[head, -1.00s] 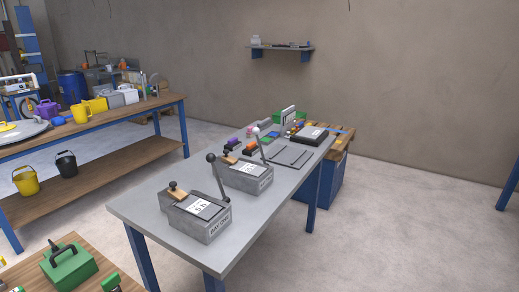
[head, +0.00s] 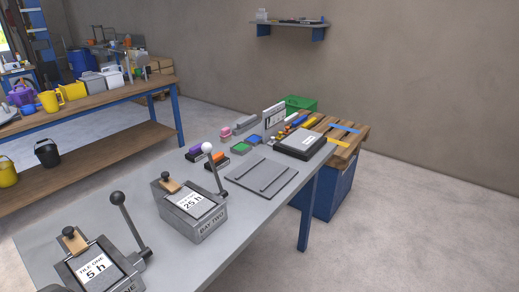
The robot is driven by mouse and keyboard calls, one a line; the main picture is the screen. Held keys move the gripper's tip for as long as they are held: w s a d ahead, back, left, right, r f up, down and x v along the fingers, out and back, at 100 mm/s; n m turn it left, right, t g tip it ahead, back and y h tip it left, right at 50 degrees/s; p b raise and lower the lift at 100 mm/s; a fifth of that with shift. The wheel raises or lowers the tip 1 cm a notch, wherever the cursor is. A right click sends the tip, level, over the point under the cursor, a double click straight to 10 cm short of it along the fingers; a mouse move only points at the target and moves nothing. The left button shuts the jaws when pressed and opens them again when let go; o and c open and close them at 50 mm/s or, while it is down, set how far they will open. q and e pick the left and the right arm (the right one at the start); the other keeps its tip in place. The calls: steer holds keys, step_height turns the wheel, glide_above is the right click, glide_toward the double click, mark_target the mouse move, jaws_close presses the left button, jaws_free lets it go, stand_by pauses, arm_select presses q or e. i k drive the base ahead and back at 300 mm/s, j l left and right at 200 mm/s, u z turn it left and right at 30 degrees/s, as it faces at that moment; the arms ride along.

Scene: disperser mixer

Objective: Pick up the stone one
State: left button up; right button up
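Two grey, stone-like boxes stand on the grey table. The near box (head: 137,287) carries a label reading "TILE ONE 5 h" (head: 93,268), a wooden piece with a black knob (head: 73,240), and a lever with a dark ball (head: 117,198). The farther box (head: 204,229), marked "BAY TWO", has a "25 h" label (head: 189,204), a similar wooden piece (head: 171,184) and a lever with a white ball (head: 207,148). A pale grey block (head: 245,123) lies farther back. I cannot tell which thing is the stone one.
A grey ridged plate (head: 258,172) and a black case (head: 299,144) lie beyond. Purple (head: 194,153), orange (head: 217,161), green (head: 240,148) and blue (head: 254,140) blocks sit nearby. A slatted wooden top (head: 350,151) adjoins the table. Open floor (head: 410,230) lies to the right.

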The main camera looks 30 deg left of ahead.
mark_target(219, 160)
steer(key=i+l+u, duration=0.1)
steer(key=i+u, duration=0.15)
steer(key=i, duration=0.3)
steer(key=i+l+u, duration=0.2)
steer(key=i, duration=0.3)
steer(key=i+l+u, duration=0.25)
steer(key=i, duration=0.3)
